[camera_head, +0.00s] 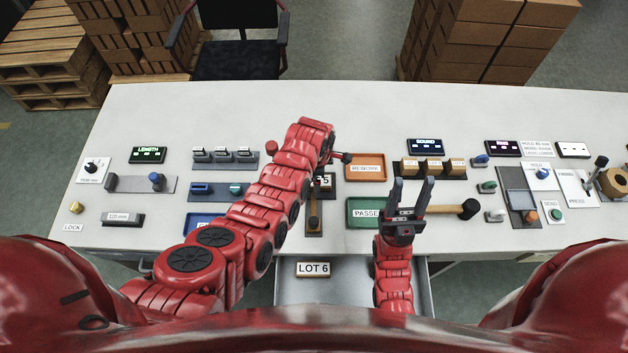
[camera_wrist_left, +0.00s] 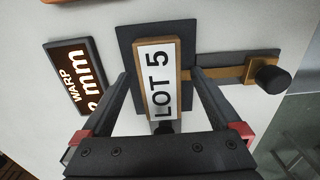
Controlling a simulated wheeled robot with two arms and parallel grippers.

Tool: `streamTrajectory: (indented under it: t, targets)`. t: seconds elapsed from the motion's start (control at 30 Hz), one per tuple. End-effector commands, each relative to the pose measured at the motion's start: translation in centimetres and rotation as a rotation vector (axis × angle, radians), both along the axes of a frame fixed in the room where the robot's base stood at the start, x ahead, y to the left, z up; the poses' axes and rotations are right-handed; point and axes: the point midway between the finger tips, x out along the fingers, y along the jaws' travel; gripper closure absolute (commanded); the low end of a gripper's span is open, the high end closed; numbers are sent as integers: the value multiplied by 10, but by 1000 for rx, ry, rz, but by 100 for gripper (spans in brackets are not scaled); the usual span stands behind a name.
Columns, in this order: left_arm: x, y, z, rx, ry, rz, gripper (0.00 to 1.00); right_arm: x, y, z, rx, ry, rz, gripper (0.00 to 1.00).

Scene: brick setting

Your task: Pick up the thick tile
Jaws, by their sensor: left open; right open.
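A tile labelled LOT 5 (camera_wrist_left: 163,85) with tan edges lies on a dark plate (camera_wrist_left: 126,40) in the left wrist view. My left gripper (camera_wrist_left: 160,78) is open, one finger on each side of this tile; I cannot tell whether they touch it. In the head view, the tile (camera_head: 323,181) is partly hidden by my left arm. Another tile, labelled LOT 6 (camera_head: 313,270), lies in the open drawer (camera_head: 348,290). Neither label tells which tile is thick.
An orange REWORK tray (camera_head: 366,167) lies behind the PASSED tray. A black-headed mallet (camera_head: 468,209) lies right of my right gripper. A WARP display (camera_wrist_left: 78,78) sits beside the LOT 5 plate. Switches and gauges line both sides; the table's back strip is clear.

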Motion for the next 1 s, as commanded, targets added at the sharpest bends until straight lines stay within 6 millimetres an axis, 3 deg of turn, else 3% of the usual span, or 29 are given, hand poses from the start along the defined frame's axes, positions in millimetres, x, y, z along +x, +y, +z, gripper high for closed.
streamTrajectory:
  t: [0.2, 0.23, 0.77, 1.0]
  targets:
    - [0, 0, 0, 0, -1, 0, 3, 0, 0, 0, 0, 0, 0, 53]
    - [0, 0, 0, 0, -1, 0, 6, 0, 0, 0, 0, 0, 0, 53]
    - [0, 0, 0, 0, -1, -1, 100, 0, 0, 0, 0, 0, 0, 53]
    - [0, 0, 0, 0, -2, -1, 100, 0, 0, 0, 0, 0, 0, 53]
